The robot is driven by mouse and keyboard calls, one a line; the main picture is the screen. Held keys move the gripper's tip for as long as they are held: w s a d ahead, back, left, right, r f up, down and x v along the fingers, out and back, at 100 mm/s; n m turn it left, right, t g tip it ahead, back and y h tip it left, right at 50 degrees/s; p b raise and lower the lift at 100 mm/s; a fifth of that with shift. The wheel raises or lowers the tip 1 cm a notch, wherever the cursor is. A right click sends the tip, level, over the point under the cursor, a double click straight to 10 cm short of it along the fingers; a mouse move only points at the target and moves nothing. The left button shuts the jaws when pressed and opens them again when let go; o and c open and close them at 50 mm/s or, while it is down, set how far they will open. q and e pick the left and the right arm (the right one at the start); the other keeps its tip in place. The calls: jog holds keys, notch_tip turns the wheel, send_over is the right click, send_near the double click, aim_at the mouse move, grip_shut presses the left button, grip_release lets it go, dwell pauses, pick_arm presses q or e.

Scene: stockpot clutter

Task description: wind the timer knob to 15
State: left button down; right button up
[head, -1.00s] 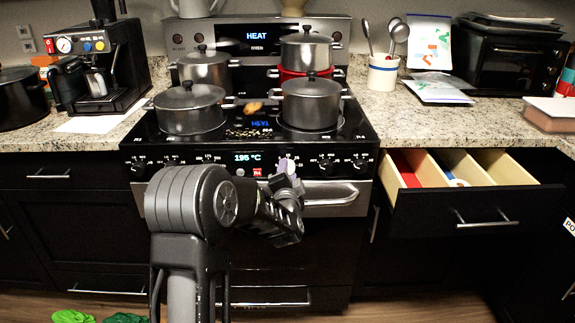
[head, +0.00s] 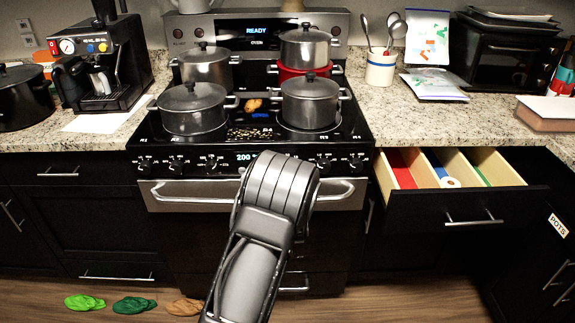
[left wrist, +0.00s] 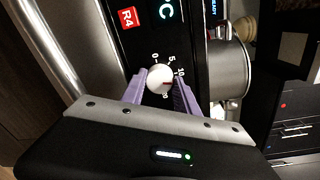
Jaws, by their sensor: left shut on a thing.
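The white timer knob (left wrist: 156,77) sits on the black stove front in the left wrist view. Its dial shows 0, 5 and 10, and a partly covered number lies below. A small red mark shows on the knob's lower right side, beyond the 10; the dial there is partly hidden by a finger. My left gripper (left wrist: 161,79) has its purple fingers closed on either side of the knob. In the head view my arm hides the knob and the gripper. My right gripper is not in view.
The stove (head: 250,130) carries several pots on top. Its oven handle (head: 185,194) runs below the panel. The upper display (head: 259,31) reads READY. An open drawer (head: 455,205) juts out at right. Green and brown mitts (head: 134,305) lie on the floor at left.

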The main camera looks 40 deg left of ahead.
pick_arm(q)
jog(key=shift+m+y+p, duration=0.3)
jog(key=shift+m+p, duration=0.75)
jog(key=shift+m, duration=1.75)
jog(key=c, duration=0.9)
grip_release()
jog(key=v, duration=0.7)
jog(key=shift+s+d+r, duration=0.1)
jog(key=shift+s+d, duration=0.15)
jog(key=shift+d, duration=0.1)
